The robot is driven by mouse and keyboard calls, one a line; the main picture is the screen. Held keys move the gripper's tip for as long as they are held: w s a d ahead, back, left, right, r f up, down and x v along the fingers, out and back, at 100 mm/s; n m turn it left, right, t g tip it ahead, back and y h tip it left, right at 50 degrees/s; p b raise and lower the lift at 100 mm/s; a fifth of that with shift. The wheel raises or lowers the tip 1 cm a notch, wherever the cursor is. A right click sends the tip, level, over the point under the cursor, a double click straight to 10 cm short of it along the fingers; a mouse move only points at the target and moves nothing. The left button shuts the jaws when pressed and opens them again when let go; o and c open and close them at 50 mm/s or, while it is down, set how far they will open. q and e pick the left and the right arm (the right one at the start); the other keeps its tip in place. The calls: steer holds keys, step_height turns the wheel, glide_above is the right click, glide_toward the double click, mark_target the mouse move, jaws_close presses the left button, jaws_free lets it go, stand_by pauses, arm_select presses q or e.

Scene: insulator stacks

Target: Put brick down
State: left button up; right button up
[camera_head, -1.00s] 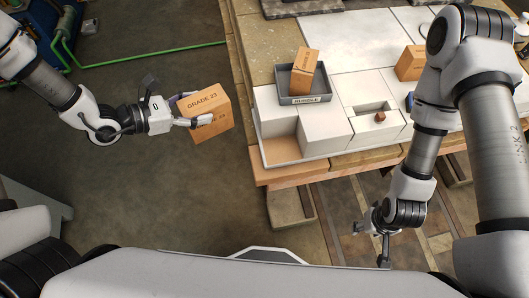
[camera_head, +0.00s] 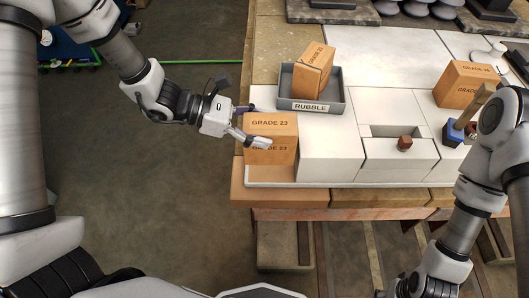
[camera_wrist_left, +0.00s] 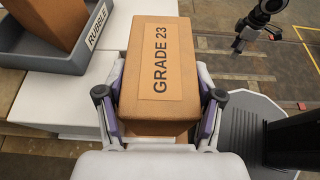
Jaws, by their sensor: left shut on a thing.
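An orange-brown brick marked GRADE 23 (camera_head: 270,128) is between the fingers of my left gripper (camera_head: 257,125). It sits at the front left corner of the white block layout, beside a white block (camera_head: 332,157). In the left wrist view the brick (camera_wrist_left: 155,75) fills the middle, with a finger closed on each side. The brick's underside is hidden, so I cannot tell whether it rests on the surface. My right gripper (camera_head: 393,292) is only partly seen at the bottom edge, and its fingers cannot be made out.
A grey tray labelled RUBBLE (camera_head: 310,106) holds a tilted brick (camera_head: 317,68) behind the held brick. Another brick (camera_head: 466,85) stands at the right. A small brown piece (camera_head: 404,143) lies by a recess. Floor (camera_head: 180,200) is free left of the table.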

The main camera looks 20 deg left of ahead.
arm_select(q)
step_height(320, 180, down, 7)
steer(key=shift+s+b, duration=0.1)
steer(key=shift+b, duration=0.35)
steer(key=shift+f, duration=0.3)
steer(key=o, duration=1.6)
steer(key=shift+o, duration=0.2)
